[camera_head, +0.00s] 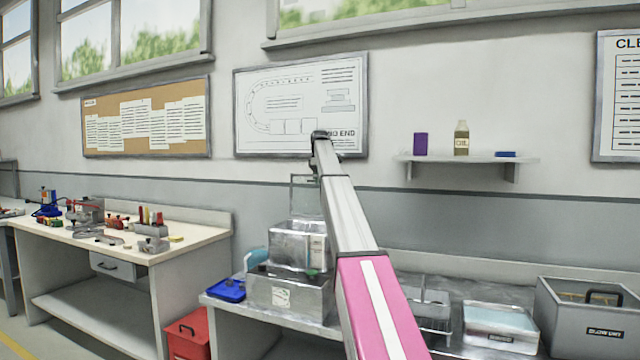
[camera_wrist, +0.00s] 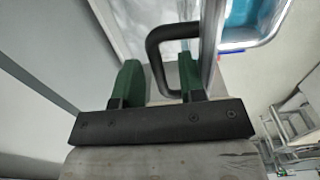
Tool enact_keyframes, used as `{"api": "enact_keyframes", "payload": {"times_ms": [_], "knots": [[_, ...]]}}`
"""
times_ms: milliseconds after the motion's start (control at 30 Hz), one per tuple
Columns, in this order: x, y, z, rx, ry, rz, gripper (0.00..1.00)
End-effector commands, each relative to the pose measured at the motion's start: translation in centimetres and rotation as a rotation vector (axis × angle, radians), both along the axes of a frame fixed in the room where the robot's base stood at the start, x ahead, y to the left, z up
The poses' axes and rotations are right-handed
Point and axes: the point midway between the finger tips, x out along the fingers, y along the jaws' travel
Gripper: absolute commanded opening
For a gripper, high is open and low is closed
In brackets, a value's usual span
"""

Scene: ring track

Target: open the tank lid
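The metal tank (camera_head: 287,292) stands on the low bench, left of my arm. A pale framed panel (camera_head: 305,196) stands upright above its back; it looks like the raised lid, partly hidden by my arm. My gripper (camera_head: 318,137) is high at the far end of my arm, and its fingers are too small to read there. In the wrist view my gripper (camera_wrist: 160,78) has its two green fingers apart. A dark loop handle (camera_wrist: 171,33) reaches between them, with one bar in the gap. A space shows between that bar and the right finger.
A blue tray (camera_head: 227,290) sits left of the tank. A wire rack (camera_head: 430,310), a tray with pale blue contents (camera_head: 500,322) and a grey box (camera_head: 590,318) stand to the right. A shelf (camera_head: 465,158) is on the wall. A workbench (camera_head: 120,240) with tools is at left.

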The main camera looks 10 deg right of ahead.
Motion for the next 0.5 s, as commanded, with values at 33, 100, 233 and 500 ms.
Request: {"api": "enact_keyframes", "payload": {"times_ms": [33, 100, 233, 500], "knots": [[0.1, 0.0, 0.8, 0.000, -0.001, 0.000, 0.37], [0.1, 0.0, 2.0, 0.000, -0.002, 0.000, 0.37], [0.1, 0.0, 4.4, 0.000, -0.001, 0.000, 0.37], [0.0, 0.1, 8.6, -0.001, -0.008, 0.000, 0.37]]}}
